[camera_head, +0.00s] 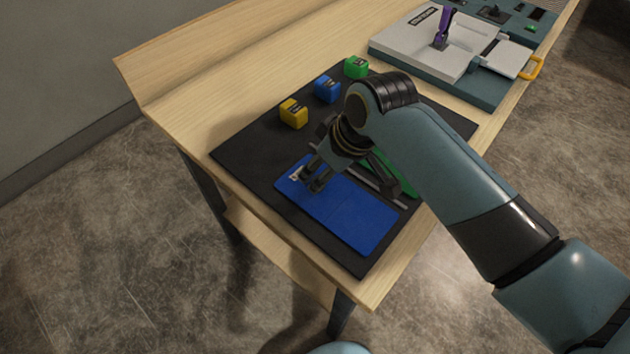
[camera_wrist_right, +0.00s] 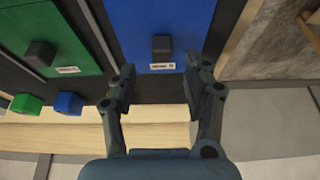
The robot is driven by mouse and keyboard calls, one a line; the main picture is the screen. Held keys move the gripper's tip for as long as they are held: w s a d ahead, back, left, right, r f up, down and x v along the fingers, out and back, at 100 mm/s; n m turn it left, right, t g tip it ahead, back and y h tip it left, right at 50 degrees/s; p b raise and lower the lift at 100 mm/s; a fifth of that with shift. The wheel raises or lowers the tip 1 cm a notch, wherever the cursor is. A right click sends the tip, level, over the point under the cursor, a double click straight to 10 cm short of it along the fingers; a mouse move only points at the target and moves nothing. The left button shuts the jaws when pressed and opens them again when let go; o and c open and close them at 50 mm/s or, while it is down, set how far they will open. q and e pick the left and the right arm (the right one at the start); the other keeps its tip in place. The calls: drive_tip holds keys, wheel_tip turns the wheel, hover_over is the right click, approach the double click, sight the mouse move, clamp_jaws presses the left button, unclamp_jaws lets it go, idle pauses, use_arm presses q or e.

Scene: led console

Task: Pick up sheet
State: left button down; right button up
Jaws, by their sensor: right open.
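A flat blue sheet (camera_head: 350,217) lies on the black mat (camera_head: 235,150) near the table's front edge. It also shows in the right wrist view (camera_wrist_right: 190,22), with a small black knob (camera_wrist_right: 162,45) and a white label by its end. My right gripper (camera_head: 314,181) is over the left end of the blue sheet, open and empty. In the right wrist view its fingers (camera_wrist_right: 161,68) are spread, with the knob ahead of the gap between them. A green sheet (camera_wrist_right: 35,35) lies beside the blue one, mostly hidden by my right arm in the head view. My left gripper is out of view.
Yellow (camera_head: 293,113), blue (camera_head: 327,89) and green (camera_head: 356,67) blocks stand in a row along the mat's back. A dark bar lies between the sheets. A grey and teal console (camera_head: 425,50) with a purple lever (camera_head: 444,24) stands at the far right.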

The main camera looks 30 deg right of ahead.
drive_tip(key=x, duration=0.2)
drive_tip(key=shift+a+f, duration=0.2)
drive_tip(key=shift+f, duration=0.1)
drive_tip(key=shift+w+f, duration=0.15)
drive_tip(key=shift+f, duration=0.3)
drive_tip(key=c, duration=0.4)
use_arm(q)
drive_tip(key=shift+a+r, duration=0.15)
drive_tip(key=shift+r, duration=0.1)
use_arm(e)
clamp_jaws()
